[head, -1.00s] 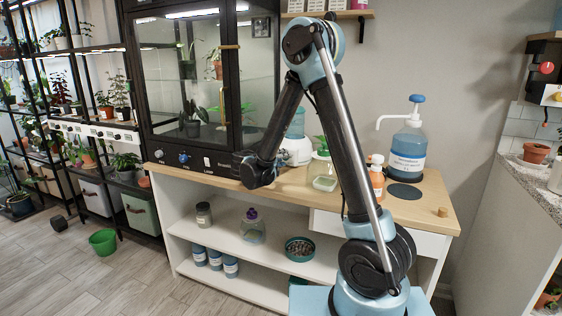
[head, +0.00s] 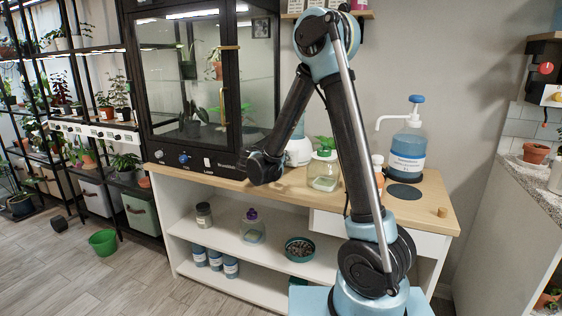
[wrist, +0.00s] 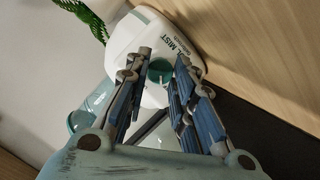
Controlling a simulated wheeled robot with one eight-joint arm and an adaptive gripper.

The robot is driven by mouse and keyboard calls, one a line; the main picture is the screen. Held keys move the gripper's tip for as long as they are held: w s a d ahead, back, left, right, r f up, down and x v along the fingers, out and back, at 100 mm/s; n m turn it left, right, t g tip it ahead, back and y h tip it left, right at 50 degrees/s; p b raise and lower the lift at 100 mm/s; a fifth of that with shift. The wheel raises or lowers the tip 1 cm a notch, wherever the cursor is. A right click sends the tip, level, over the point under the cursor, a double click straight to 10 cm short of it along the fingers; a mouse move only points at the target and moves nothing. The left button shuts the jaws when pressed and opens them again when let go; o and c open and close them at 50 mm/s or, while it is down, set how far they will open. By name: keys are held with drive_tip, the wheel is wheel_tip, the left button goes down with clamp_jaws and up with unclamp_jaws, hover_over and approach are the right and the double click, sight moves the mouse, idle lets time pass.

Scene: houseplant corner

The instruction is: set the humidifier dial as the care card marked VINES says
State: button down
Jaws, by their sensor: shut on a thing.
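The humidifier (head: 299,150) stands on the wooden bench, white below with a bluish tank above, partly behind my arm in the head view. In the wrist view its white body (wrist: 128,38) carries lettering that ends in "MIST". Its small teal dial (wrist: 160,68) sits between my fingertips. My gripper (wrist: 161,74) is shut on the dial, one finger on each side. The dial's pointer and scale cannot be made out. In the head view my fingers are hidden behind my wrist. I see no card that reads VINES.
A plant in a glass jar (head: 323,172) stands right of the humidifier. An orange bottle (head: 378,172) is partly behind my arm. A large blue pump bottle (head: 407,150) stands further right. A dark glass cabinet (head: 188,85) with knobs is at left.

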drive_tip(key=m+y, duration=0.2)
drive_tip(key=m, duration=0.1)
drive_tip(key=shift+s+d, duration=0.1)
drive_tip(key=shift+d, duration=0.05)
drive_tip(key=m+t+y, duration=0.1)
drive_tip(key=m, duration=0.2)
drive_tip(key=shift+d+y, duration=0.15)
drive_tip(key=shift+y, duration=0.15)
drive_tip(key=shift+m, duration=0.4)
drive_tip(key=c, duration=1.3)
unclamp_jaws()
drive_tip(key=shift+f, duration=0.1)
drive_tip(key=shift+c, duration=0.2)
drive_tip(key=v, duration=1.2)
drive_tip(key=shift+d+f, duration=0.1)
